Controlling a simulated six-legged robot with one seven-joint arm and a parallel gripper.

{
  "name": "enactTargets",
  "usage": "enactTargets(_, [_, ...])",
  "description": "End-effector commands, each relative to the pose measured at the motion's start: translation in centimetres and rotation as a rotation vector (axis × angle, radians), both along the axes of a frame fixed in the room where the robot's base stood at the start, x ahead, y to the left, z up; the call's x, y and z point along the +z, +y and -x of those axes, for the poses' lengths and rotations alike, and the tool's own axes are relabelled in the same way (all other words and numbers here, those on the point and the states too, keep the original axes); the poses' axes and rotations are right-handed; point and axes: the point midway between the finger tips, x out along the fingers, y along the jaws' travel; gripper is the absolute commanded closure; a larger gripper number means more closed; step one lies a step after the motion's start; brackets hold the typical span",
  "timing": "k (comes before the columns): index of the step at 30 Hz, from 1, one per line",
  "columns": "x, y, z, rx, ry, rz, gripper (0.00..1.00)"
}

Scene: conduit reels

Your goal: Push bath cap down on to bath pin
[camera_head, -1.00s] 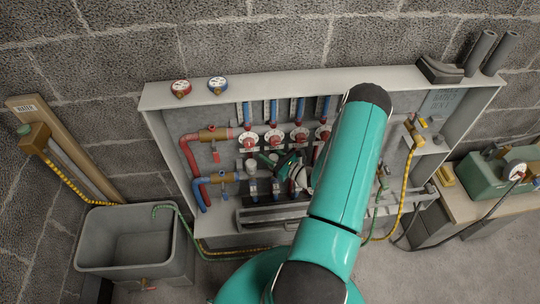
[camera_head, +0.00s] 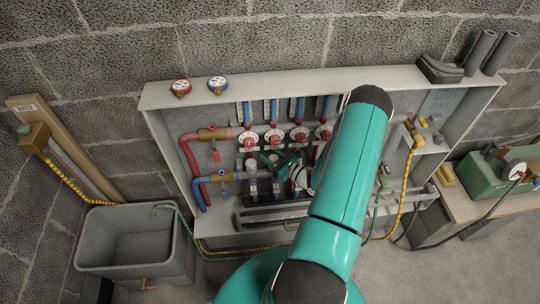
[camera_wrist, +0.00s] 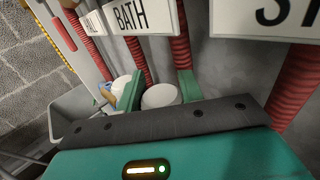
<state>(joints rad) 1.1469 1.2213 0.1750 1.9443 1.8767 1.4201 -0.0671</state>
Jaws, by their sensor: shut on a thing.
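My gripper (camera_wrist: 160,88) has its two teal fingers on either side of a white round cap (camera_wrist: 161,97), the bath cap, and is shut on it. The BATH label (camera_wrist: 131,15) is on a board above and slightly left of the cap. The bath pin is hidden below the cap and gripper, so I cannot tell how far the cap sits on it. In the head view my gripper (camera_head: 284,164) is at the lower row of valves inside the cabinet, partly hidden by my arm.
Another white cap (camera_wrist: 121,86) stands close to the left finger. Red corrugated conduits (camera_wrist: 181,50) rise behind the fingers. The open cabinet (camera_head: 162,135) has red-handled valves (camera_head: 275,137) above my gripper. A grey sink (camera_head: 130,262) stands at left and a bench (camera_head: 480,205) at right.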

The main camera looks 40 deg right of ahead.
Motion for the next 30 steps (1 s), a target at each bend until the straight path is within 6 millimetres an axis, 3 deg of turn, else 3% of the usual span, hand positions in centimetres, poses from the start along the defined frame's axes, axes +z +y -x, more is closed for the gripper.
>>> enactTargets(30, [-0.47,-0.06,-0.02,0.000,0.000,0.001,0.85])
